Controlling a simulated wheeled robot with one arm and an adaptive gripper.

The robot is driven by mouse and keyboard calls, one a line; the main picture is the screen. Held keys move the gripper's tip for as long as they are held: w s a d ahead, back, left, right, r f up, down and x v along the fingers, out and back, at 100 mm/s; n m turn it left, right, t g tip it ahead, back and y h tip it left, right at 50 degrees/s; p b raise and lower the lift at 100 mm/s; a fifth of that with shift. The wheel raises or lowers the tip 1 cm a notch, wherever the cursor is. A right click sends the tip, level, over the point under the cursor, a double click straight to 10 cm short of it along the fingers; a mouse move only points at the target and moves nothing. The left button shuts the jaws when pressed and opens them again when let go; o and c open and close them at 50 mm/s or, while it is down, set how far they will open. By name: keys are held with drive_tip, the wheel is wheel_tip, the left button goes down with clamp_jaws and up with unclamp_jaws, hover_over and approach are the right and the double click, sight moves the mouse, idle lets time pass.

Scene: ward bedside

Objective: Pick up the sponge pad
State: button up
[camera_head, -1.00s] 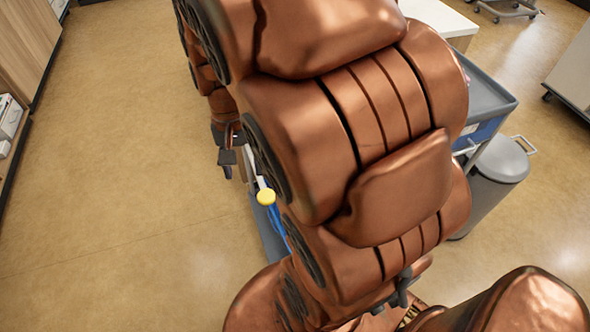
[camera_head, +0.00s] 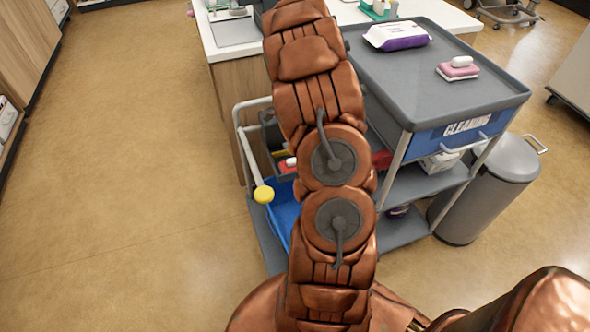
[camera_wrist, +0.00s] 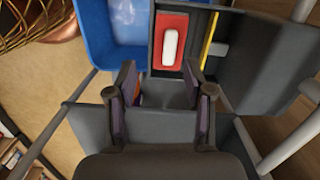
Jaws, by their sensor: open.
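A pink pad with a white piece on top (camera_head: 458,70) lies on the grey top tray of the cleaning cart, at the right in the head view. A red pad with a white bar on it (camera_wrist: 169,45) sits in a grey compartment in the wrist view. It seems to show at the cart's left side in the head view (camera_head: 287,165). I cannot tell which is the sponge pad. My gripper (camera_wrist: 160,75) is open above the grey bins, its fingertips just short of the red pad. The head view hides it behind my arm.
The cart's top tray (camera_head: 420,88) also holds a purple-and-white pack (camera_head: 397,36). A blue bin (camera_wrist: 93,30) and yellow strip (camera_wrist: 209,42) flank the red pad's compartment. A grey waste bin (camera_head: 490,185) stands right of the cart. Open floor lies left.

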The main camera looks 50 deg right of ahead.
drive_tip(key=d+f+m, duration=0.1)
drive_tip(key=d+f, duration=0.1)
drive_tip(key=f, duration=0.1)
drive_tip(key=shift+d, duration=0.2)
drive_tip(key=shift+d+f, duration=0.25)
drive_tip(key=shift+f, duration=0.3)
drive_tip(key=shift+w+a+f, duration=0.15)
drive_tip(key=shift+f, duration=1.05)
drive_tip(key=shift+w+a+f, duration=0.1)
drive_tip(key=shift+a+f, duration=0.1)
drive_tip(key=shift+f, duration=0.95)
drive_tip(key=shift+w+a+f, duration=0.15)
drive_tip(key=shift+f, duration=1.05)
clamp_jaws()
